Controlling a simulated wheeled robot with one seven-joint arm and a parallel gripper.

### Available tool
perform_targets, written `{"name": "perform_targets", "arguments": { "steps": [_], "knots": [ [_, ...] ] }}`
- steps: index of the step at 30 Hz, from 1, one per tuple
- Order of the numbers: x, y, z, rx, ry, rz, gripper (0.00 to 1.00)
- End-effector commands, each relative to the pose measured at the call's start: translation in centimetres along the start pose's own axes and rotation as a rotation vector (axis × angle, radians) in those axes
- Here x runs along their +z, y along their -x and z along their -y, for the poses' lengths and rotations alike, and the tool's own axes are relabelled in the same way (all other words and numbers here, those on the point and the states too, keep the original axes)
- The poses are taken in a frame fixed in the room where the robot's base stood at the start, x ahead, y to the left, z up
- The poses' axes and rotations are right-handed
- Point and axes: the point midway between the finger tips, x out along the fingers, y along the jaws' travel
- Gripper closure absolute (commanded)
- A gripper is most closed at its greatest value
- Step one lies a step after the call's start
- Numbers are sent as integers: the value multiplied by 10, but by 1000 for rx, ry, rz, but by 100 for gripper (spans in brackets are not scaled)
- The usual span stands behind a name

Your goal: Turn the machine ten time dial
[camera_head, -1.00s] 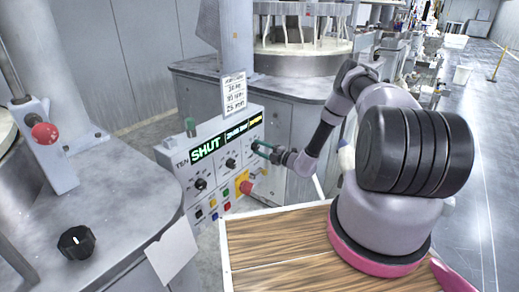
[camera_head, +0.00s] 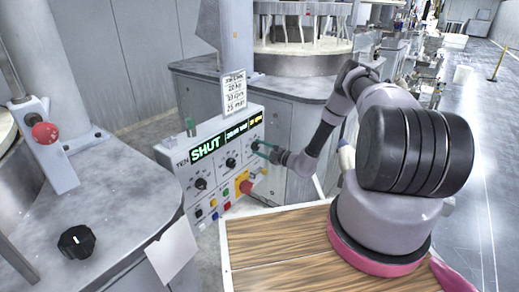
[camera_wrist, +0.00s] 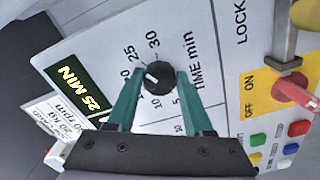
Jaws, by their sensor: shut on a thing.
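The machine TEN panel (camera_head: 211,160) stands at the centre in the head view, with a lit display reading SHUT. My gripper (camera_head: 262,148) is at its right end. In the wrist view, my gripper's green fingers (camera_wrist: 160,76) are shut on the black time dial (camera_wrist: 158,79), one on each side. The dial's white pointer points up-left, towards the 25 side of the scale marked TIME min. The time display (camera_wrist: 80,88) reads 25 MIN. Some scale numbers are partly hidden by the fingers.
A card (camera_head: 234,93) above the panel lists settings, with 25 min at the bottom. Near the dial are the yellow OFF/ON plate (camera_wrist: 258,92) with a red switch, and several coloured buttons. Another black knob (camera_head: 76,242) is on the left machine.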

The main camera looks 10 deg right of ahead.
Motion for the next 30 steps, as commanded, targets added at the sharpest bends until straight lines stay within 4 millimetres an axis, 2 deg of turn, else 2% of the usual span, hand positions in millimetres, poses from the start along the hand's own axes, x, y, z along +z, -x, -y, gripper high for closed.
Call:
{"name": "perform_targets", "arguments": {
  "steps": [1,2,3,4,13,17,30],
  "knots": [
    [1,3,3,-6,-1,3,100],
    [1,3,3,-6,-1,2,45],
    [1,3,3,-6,-1,3,30],
    [1,3,3,-6,-1,2,19],
    [0,1,1,-2,0,1,19],
    [1,9,1,-3,0,2,19],
    [1,90,1,-2,-1,3,19]
  ]
}}
